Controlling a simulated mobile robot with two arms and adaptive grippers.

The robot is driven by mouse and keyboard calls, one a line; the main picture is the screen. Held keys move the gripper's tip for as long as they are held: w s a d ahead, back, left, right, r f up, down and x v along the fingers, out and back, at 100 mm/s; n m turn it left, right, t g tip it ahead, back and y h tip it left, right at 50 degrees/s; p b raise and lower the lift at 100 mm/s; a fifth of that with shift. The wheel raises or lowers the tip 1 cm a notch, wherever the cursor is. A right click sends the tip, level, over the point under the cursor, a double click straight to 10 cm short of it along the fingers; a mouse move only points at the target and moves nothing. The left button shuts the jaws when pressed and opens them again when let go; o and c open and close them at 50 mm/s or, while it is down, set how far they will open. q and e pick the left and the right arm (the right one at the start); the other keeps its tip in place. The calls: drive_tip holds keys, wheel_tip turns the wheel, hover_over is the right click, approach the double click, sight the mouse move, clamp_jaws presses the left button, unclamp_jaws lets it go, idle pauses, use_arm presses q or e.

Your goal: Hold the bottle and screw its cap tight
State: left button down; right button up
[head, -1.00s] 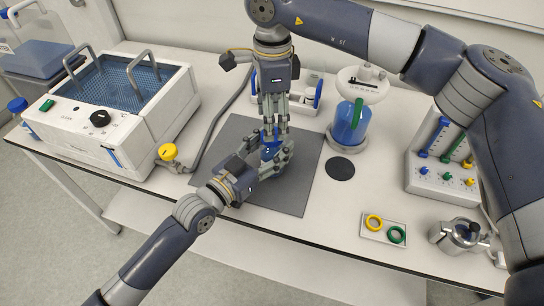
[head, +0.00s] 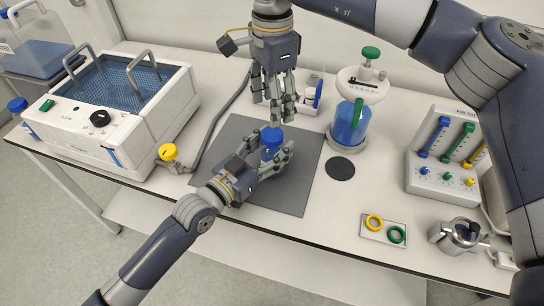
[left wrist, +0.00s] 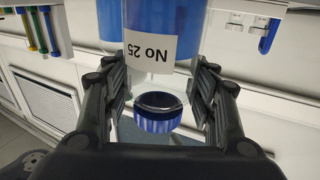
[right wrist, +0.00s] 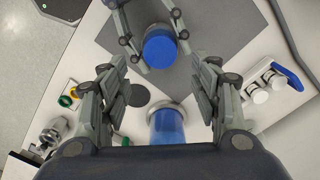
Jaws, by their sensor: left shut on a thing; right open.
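The bottle (left wrist: 150,50) has blue contents and a white "No 25" label, upside down in the left wrist view. Its blue cap (head: 271,137) sits on top in the head view and shows as a blue disc in the right wrist view (right wrist: 159,47). How tightly the cap sits cannot be told. My left gripper (head: 274,160) is shut on the bottle below the cap, over the dark mat. My right gripper (head: 275,112) points down, open and empty, above and behind the cap, apart from it. Its fingers hide part of the bench behind.
The dark grey mat (head: 300,190) lies under the bottle. A water bath (head: 125,110) with a yellow-knobbed valve (head: 168,152) stands left. A blue-filled reactor (head: 350,128) stands close on the right. A flowmeter block (head: 440,180) and a ring tray (head: 384,230) are farther right.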

sight(272, 134)
drive_tip(key=shift+f, duration=4)
drive_tip(key=c, duration=1.1)
drive_tip(key=o, duration=1.2)
drive_tip(key=shift+r, duration=2.25)
drive_tip(key=shift+c, duration=0.5)
